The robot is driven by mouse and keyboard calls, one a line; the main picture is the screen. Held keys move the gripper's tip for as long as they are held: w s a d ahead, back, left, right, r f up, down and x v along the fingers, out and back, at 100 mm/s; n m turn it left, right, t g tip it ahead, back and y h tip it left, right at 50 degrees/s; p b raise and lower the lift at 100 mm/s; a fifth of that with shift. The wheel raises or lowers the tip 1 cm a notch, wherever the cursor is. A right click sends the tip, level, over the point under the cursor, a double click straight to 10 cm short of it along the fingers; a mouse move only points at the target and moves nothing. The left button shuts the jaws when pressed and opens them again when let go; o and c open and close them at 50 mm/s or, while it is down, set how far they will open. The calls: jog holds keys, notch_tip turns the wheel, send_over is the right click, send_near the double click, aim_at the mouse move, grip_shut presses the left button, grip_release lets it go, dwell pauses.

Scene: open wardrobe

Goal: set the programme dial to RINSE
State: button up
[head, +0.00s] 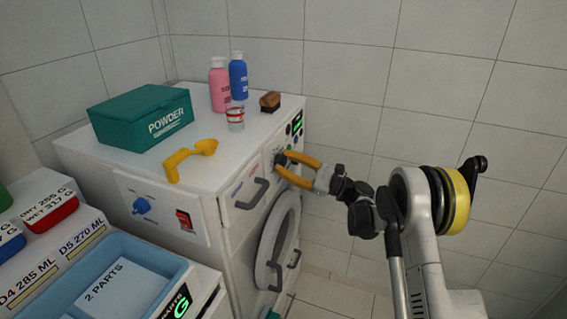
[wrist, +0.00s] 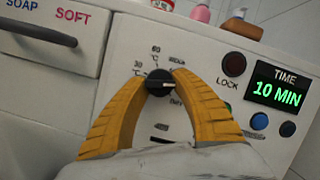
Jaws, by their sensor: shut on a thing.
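The programme dial (wrist: 158,82) is a small black knob on the washing machine's white front panel. Its white pointer line points right, between an upper-right label and a lower-right label. Labels near 30 and 60 °C are at its left and top. The right-hand labels are partly covered by a finger and too blurred to read surely. My gripper (wrist: 159,86) is shut on the dial, one orange finger on each side. In the head view my gripper (head: 283,160) reaches the panel from the right, and the fingers mostly hide the dial.
The washing machine (head: 235,150) carries a green powder box (head: 140,117), a yellow scoop (head: 190,157), pink (head: 219,86) and blue (head: 238,78) bottles, a glass and a brush. Right of the dial are several buttons and a display (wrist: 278,88) reading 10 MIN. A SOAP/SOFT drawer (wrist: 50,35) is left.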

jog(key=shift+f, duration=0.1)
jog(key=o, duration=1.2)
jog(key=v, duration=1.2)
